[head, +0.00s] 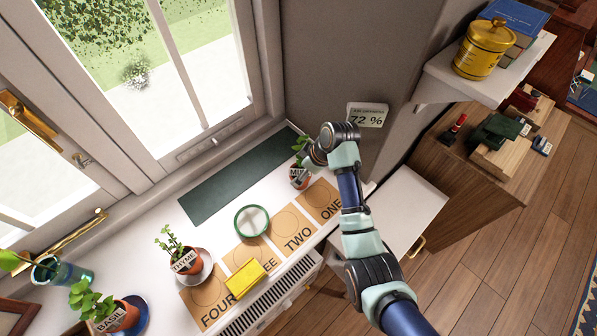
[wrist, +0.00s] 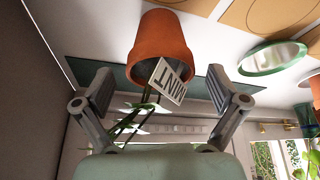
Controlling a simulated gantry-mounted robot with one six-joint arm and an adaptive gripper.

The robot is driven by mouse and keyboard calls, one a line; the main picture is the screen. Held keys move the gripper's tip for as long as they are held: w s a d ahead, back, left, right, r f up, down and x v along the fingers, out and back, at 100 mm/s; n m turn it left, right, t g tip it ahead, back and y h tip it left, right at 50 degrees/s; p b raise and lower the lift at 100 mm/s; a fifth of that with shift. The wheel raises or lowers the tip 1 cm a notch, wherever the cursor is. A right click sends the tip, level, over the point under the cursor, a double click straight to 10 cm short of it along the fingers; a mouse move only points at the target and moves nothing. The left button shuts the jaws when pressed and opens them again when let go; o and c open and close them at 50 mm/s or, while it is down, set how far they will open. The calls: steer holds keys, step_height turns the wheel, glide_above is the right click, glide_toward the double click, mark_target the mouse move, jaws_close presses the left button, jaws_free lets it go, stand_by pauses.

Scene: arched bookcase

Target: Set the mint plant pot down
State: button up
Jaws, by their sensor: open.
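The mint plant pot (head: 299,179) is terracotta with a white MINT label. It appears to stand on the white windowsill, near the right end of the dark green mat (head: 238,177) and just behind the ONE card (head: 322,203). In the wrist view the pot (wrist: 160,45) appears upside down, with its stems and leaves pointing toward my gripper. My gripper (head: 304,165) is at the plant. In the wrist view its two fingers (wrist: 161,86) are spread apart, one on each side of the stems and label, with visible gaps to the pot. The arm partly hides the plant in the head view.
Cards TWO (head: 292,228), a partly covered one and FOUR (head: 209,300) lie along the sill. A green-rimmed dish (head: 252,221), yellow block (head: 245,283), thyme pot (head: 186,262) and basil pot (head: 113,318) stand leftward. A wall sign (head: 367,115) is close behind the arm.

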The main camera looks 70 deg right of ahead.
steer(key=p+v, duration=0.1)
steer(key=v, duration=0.6)
steer(key=shift+p, duration=0.4)
steer(key=w+a+r+t, duration=0.1)
steer(key=w+a+r, duration=0.1)
steer(key=w+a, duration=0.5)
steer(key=w+a+r+n+t+h, duration=0.1)
steer(key=w+a+r+t, duration=0.15)
steer(key=a, duration=0.85)
steer(key=w+a+r+t, duration=0.1)
steer(key=w+a+r, duration=0.1)
steer(key=w+a, duration=0.45)
steer(key=s+a+r+t, duration=0.2)
steer(key=s+a+r, duration=0.1)
steer(key=a, duration=0.6)
steer(key=s+a+r+t+y, duration=0.1)
steer(key=s+a+r, duration=0.2)
steer(key=a+r, duration=0.3)
steer(key=a, duration=0.4)
steer(key=shift+t, duration=0.35)
